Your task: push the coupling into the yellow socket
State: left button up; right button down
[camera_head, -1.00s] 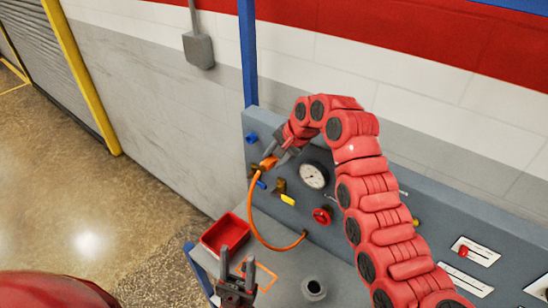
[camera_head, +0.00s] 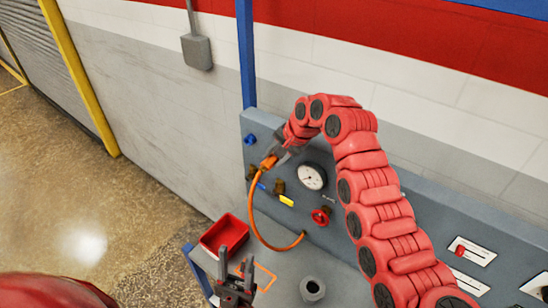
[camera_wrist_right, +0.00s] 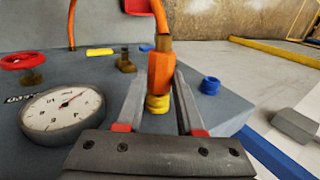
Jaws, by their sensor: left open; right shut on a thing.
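The orange coupling (camera_head: 268,163) is at the end of an orange hose (camera_head: 254,205), near the left end of the grey panel. My right gripper (camera_head: 274,157) is shut on it; the right wrist view shows the coupling (camera_wrist_right: 160,70) between the two fingers. The yellow socket (camera_wrist_right: 157,104) shows directly beyond the coupling's end, in line with it. They look close or touching; I cannot tell whether the coupling is inside. The socket is hidden in the head view. My left gripper (camera_head: 237,273) is open and empty, low near the red tray.
The panel carries a gauge (camera_head: 312,176), a red valve wheel (camera_head: 321,216), a yellow-handled valve (camera_head: 286,201) and a blue fitting (camera_head: 250,140). A red tray (camera_head: 224,236) and a grey round part (camera_head: 312,289) are on the bench below.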

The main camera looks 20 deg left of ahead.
jog(key=shift+w+d+r, duration=0.15)
jog(key=shift+w, duration=0.2)
jog(key=c, duration=1)
grip_release()
jog(key=o, duration=0.6)
jog(key=shift+w, duration=0.1)
jog(key=shift+c, duration=0.2)
jog(key=shift+d+r, duration=0.15)
jog(key=b+v, duration=0.6)
jog(key=v, duration=1)
jog(key=shift+s+d+r+b, duration=0.2)
jog(key=shift+r+b, duration=0.1)
jog(key=shift+b, duration=0.05)
